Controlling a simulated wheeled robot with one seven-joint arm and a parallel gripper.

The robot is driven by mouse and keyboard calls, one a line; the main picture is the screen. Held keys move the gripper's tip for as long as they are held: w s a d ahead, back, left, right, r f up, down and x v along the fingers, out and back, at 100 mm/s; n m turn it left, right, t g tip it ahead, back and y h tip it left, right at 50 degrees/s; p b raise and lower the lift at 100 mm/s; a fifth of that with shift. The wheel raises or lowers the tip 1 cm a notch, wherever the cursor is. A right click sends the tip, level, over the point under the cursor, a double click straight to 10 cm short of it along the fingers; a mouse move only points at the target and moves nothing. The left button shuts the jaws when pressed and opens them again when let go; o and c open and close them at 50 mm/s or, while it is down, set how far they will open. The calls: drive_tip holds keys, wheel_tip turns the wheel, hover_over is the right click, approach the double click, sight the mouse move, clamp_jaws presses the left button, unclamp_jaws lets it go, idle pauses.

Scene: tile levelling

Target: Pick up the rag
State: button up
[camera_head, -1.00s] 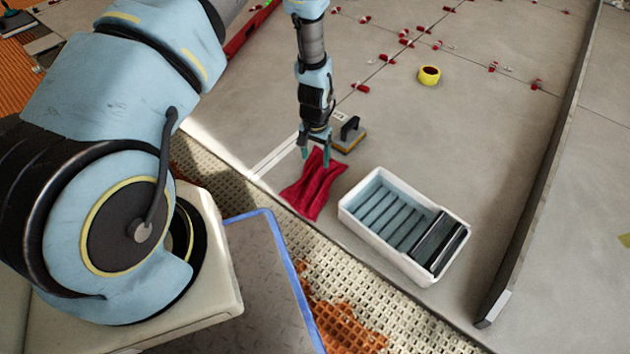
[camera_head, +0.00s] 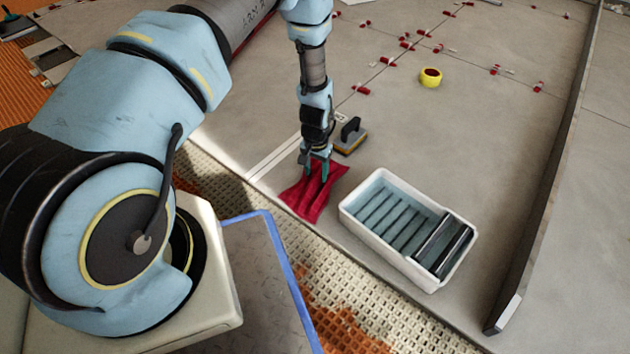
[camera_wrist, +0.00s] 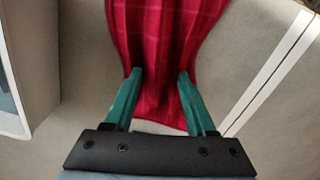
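The red rag (camera_head: 312,196) lies on the grey tiled floor, left of the white tray, near the tile edge. It also fills the top middle of the wrist view (camera_wrist: 172,42), narrowing towards my fingers. My gripper (camera_head: 316,172) points down over the rag's far part. In the wrist view its two green fingers (camera_wrist: 159,74) are apart, one at each side of the narrow part of the rag. I cannot tell whether the fingertips touch the cloth.
A white tray (camera_head: 351,214) with ribbed inside and dark rollers stands right of the rag. A sponge float (camera_head: 351,137) lies just behind my gripper. A yellow tape roll (camera_head: 430,77) and several red clips lie farther back. A long grey straightedge (camera_head: 545,190) runs along the right.

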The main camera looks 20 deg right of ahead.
clamp_jaws()
drive_tip(key=shift+r, duration=0.15)
idle(0.4)
